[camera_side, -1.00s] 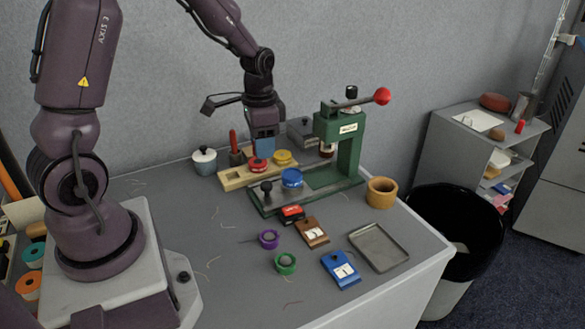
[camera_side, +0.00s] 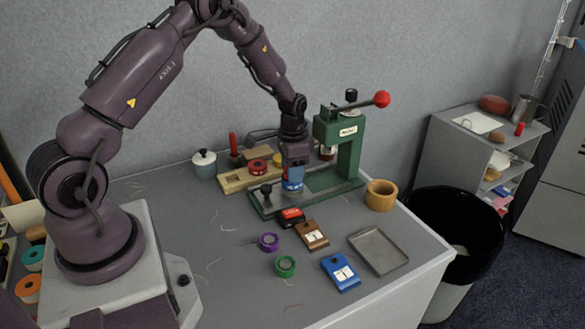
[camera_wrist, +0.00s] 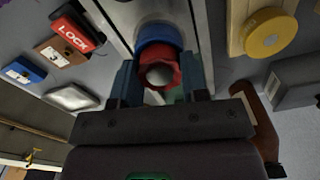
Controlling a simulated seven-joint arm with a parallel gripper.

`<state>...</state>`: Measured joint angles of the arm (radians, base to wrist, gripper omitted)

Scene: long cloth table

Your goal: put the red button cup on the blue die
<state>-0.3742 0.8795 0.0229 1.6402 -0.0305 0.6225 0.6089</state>
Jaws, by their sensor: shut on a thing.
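My gripper (camera_side: 293,170) is low over the green press, right above the blue die (camera_side: 292,186) on its sliding base. In the wrist view my gripper (camera_wrist: 162,82) is shut on the red button cup (camera_wrist: 157,59), a scalloped red ring with a grey middle. The blue die (camera_wrist: 157,35) shows just beyond the cup, and the two overlap there. The fingers hide the cup in the side view, so I cannot tell whether it touches the die.
The wooden rack (camera_side: 232,181) holds a red round piece (camera_side: 259,166) and a yellow one (camera_wrist: 267,36). The press (camera_side: 347,150) rises close on the right. A red LOCK block (camera_side: 292,217), a brown block (camera_side: 312,234) and a tray (camera_side: 379,251) lie in front.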

